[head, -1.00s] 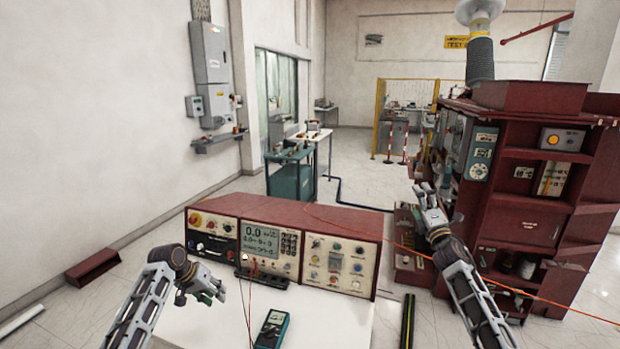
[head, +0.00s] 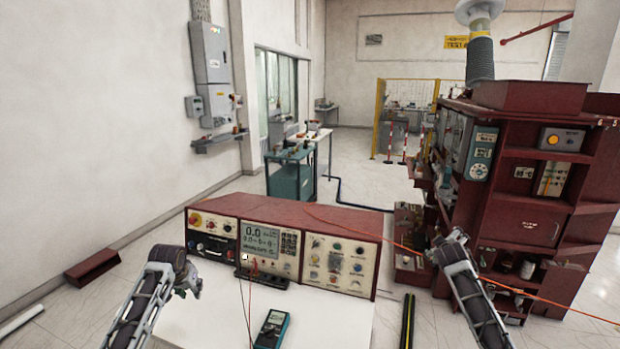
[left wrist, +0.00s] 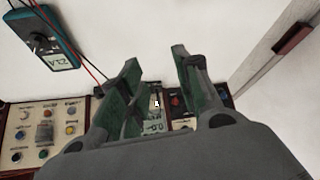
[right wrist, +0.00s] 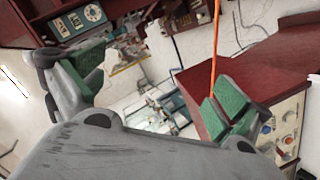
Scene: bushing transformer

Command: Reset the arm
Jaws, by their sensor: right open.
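My left arm comes in at the lower left of the head view. Its gripper (head: 188,284) shows partly beside the wrist, above the white table (head: 335,322). In the left wrist view the left gripper (left wrist: 160,82) has its green-padded fingers apart with nothing held between them; the console lies beyond. My right arm is at the lower right of the head view, in front of the red cabinet (head: 525,215); its gripper is mostly hidden there. In the right wrist view the right gripper (right wrist: 160,88) is wide open and empty.
A red control console (head: 285,247) stands on the table. A teal multimeter (head: 272,329) with thin leads lies in front of it. An orange cable (head: 545,299) runs past my right arm. Open floor (head: 365,185) lies behind the console.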

